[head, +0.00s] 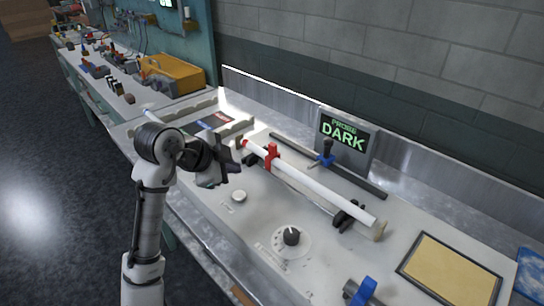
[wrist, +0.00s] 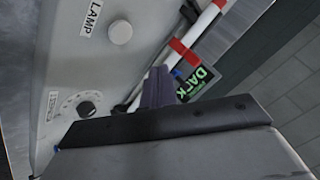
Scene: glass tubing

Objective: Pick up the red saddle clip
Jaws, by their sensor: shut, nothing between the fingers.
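The red saddle clip (head: 271,157) sits around the white glass tube (head: 314,187), near the tube's far left end. It also shows in the wrist view as a red band (wrist: 183,51) across the tube, beyond my fingers. My gripper (head: 238,161) is just left of the clip in the head view, apart from it as far as I can tell. In the wrist view my fingers (wrist: 157,84) are together with nothing between them. The clip's lower part is hard to make out in the wrist view.
Black supports (head: 349,214) hold the tube over the bench. Behind it are a dark rail with a blue clamp (head: 326,158) and a sign reading DARK (head: 343,142). A dial (head: 291,236) and lamp knob (head: 239,196) stand in front. A tan pad (head: 449,270) lies right.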

